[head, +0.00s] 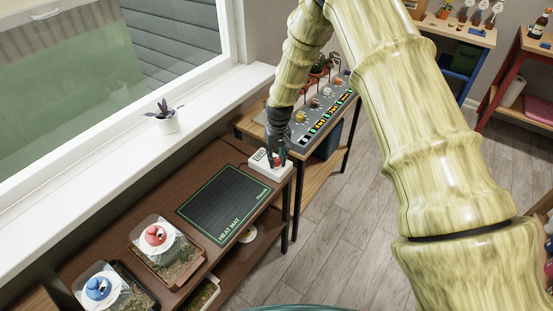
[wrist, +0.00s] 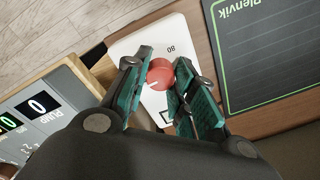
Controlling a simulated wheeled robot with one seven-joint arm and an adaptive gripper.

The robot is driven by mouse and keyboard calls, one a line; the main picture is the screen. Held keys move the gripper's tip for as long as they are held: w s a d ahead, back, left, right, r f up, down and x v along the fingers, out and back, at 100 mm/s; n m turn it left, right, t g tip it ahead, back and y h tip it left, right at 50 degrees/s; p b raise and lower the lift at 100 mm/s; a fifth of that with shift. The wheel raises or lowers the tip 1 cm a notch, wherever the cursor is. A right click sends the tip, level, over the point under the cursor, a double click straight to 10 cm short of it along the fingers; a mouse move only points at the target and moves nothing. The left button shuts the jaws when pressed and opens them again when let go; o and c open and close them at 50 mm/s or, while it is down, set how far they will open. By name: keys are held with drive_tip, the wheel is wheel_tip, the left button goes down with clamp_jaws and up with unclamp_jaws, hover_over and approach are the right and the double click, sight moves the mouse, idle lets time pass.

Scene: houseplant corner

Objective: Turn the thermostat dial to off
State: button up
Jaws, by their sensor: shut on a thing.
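The thermostat (head: 270,164) is a white box at the far right end of the brown bench, beside the heat mat. Its red dial (wrist: 160,74) shows in the wrist view, with a white pointer line on it and the number 80 printed near it on the white face (wrist: 143,43). My gripper (wrist: 158,82) is over the box with its green-padded fingers on both sides of the dial, shut on it. In the head view my gripper (head: 276,160) comes down onto the box from above and hides part of it. I cannot read an off mark.
The black heat mat (head: 226,204) lies left of the thermostat. Two clear propagator boxes with a red vent (head: 156,235) and a blue vent (head: 98,288) stand farther left. A grey pump panel (wrist: 41,105) is close on the other side.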

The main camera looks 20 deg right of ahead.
sight(278, 159)
drive_tip(key=shift+n, duration=0.6)
drive_tip(key=o, duration=1.1)
drive_tip(key=shift+c, duration=0.2)
drive_tip(key=shift+r, duration=0.1)
wheel_tip(278, 159, up, 12)
drive_tip(key=shift+d, duration=0.25)
